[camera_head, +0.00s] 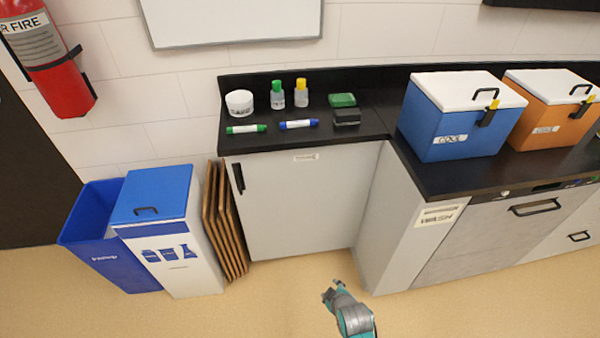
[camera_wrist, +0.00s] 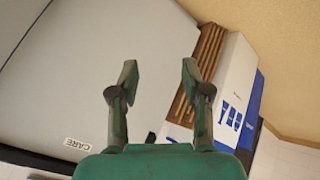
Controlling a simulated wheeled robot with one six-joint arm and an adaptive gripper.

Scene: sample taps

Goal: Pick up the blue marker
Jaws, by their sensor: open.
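The blue marker (camera_head: 299,124) lies flat on the black counter, between a green marker (camera_head: 246,129) on its left and a dark eraser-like block (camera_head: 346,117) on its right. My gripper (camera_head: 329,291) is low in front of the cabinet, well below and apart from the counter top. In the wrist view my gripper (camera_wrist: 158,75) has its two fingers spread apart with nothing between them. The blue marker does not show in the wrist view.
Behind the markers on the counter (camera_head: 265,143) stand a white tub (camera_head: 239,103), a green-capped bottle (camera_head: 277,95), a yellow-capped bottle (camera_head: 301,93) and a green pad (camera_head: 342,100). A blue cooler (camera_head: 440,125) stands right. Wooden boards (camera_head: 222,225) and bins (camera_head: 165,240) stand left.

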